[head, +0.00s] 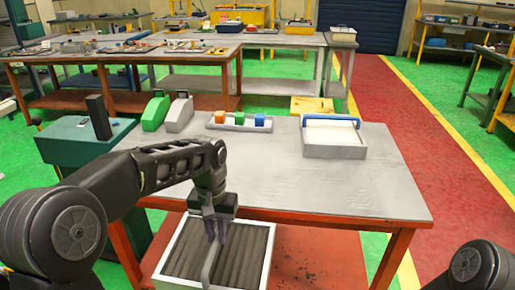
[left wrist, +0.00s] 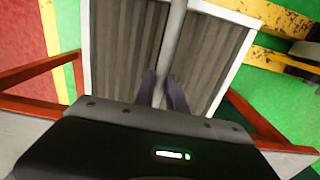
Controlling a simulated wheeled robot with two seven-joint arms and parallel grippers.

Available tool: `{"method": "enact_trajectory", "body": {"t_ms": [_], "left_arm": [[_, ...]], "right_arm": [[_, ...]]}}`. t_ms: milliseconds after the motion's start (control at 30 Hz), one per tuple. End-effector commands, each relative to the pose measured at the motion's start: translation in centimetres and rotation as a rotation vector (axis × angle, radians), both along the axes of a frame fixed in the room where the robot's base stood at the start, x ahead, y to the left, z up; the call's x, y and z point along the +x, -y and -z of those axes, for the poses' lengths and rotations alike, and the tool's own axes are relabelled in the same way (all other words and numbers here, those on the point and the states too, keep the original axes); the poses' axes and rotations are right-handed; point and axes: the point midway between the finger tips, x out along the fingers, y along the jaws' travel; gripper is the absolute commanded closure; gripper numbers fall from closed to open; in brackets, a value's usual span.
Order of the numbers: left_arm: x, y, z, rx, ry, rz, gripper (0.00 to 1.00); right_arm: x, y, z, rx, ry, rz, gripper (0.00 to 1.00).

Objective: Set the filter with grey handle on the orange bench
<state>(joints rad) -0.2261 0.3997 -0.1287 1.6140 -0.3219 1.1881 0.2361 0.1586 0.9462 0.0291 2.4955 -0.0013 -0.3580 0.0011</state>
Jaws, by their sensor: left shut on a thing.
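The filter with grey handle (head: 178,244) has a white frame and dark grey pleats. It is in front of the near edge of the orange bench (head: 290,180), which has a grey top and orange-red legs. My left gripper (head: 216,236) is shut on its grey handle (head: 208,268). In the left wrist view, the fingers (left wrist: 163,88) close on the handle bar (left wrist: 171,38), with the pleats (left wrist: 125,45) spread beyond. The filter's lower end is cut off in the head view. My right gripper is out of view.
A filter with blue handle (head: 333,147) lies at the bench's back right. A tray of coloured blocks (head: 240,124), green (head: 155,113) and grey (head: 178,115) pieces stand along the back. A green box (head: 80,143) is at the left. The middle and front right top are clear.

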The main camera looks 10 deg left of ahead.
Motion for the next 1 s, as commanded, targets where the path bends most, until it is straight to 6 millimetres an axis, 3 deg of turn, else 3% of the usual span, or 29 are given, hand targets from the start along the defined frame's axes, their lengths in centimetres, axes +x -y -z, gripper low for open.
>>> {"method": "enact_trajectory", "body": {"t_ms": [367, 567, 767, 1000], "left_arm": [[0.1, -0.2, -0.4, 0.000, 0.002, -0.003, 1.00], [0.0, -1.3, -1.4, 0.002, -0.009, -0.027, 1.00], [0.4, -4.4, -3.5, 0.009, -0.014, -0.097, 1.00], [1.2, -9.9, -7.2, 0.013, -0.014, -0.110, 1.00]], "right_arm": [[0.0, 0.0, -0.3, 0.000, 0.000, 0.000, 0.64], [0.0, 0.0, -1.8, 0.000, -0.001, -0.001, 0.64], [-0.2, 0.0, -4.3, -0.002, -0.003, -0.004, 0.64], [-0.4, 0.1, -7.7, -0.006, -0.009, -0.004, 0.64]]}}
